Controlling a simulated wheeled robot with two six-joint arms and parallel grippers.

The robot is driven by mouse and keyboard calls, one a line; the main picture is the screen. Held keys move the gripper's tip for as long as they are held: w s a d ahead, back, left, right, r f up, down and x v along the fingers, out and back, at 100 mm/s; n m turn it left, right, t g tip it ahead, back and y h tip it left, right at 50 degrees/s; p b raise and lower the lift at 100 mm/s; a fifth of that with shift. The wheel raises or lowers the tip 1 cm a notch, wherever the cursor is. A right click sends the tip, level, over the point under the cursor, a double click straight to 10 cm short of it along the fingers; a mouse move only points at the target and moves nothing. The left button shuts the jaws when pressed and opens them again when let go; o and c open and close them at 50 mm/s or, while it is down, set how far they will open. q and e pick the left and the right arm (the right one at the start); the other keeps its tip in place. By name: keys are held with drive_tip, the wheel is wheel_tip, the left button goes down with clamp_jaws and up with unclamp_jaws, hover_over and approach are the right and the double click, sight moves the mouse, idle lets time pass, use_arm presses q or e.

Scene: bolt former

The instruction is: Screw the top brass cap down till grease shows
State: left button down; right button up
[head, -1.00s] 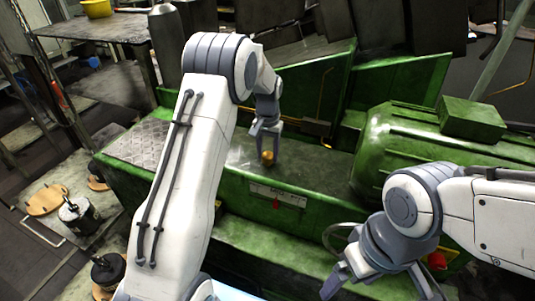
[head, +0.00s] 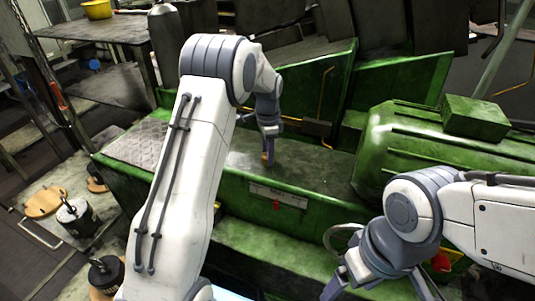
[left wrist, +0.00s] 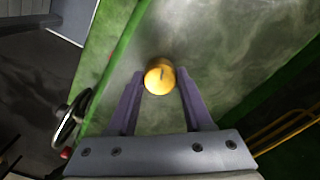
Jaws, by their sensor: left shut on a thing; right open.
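The top brass cap (left wrist: 159,77) is a small round golden knob with a dark slot-like mark on its top. It sits on the flat green machine top and shows small in the head view (head: 265,158). My left gripper (head: 267,150) points down over it. In the left wrist view my left gripper (left wrist: 159,80) has its two fingertips on opposite sides of the cap, shut on it. My right gripper (head: 384,289) is open and empty at the lower right, in front of the machine. The cap's underside and stem are hidden.
A green motor-like drum (head: 395,150) stands right of the cap on the machine. A green upright panel (head: 300,95) rises behind. A label plate with a red pointer (head: 276,204) is on the front face. A handwheel (head: 338,240) is near my right arm.

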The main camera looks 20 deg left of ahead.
use_arm(q)
drive_tip(key=shift+w+r+m, duration=0.1)
drive_tip(key=shift+w+m, duration=0.05)
drive_tip(key=shift+m, duration=1.55)
drive_tip(key=shift+c, duration=1.5)
unclamp_jaws()
wheel_tip(320, 180, up, 10)
drive_tip(key=b, duration=0.3)
drive_tip(key=shift+r, duration=0.25)
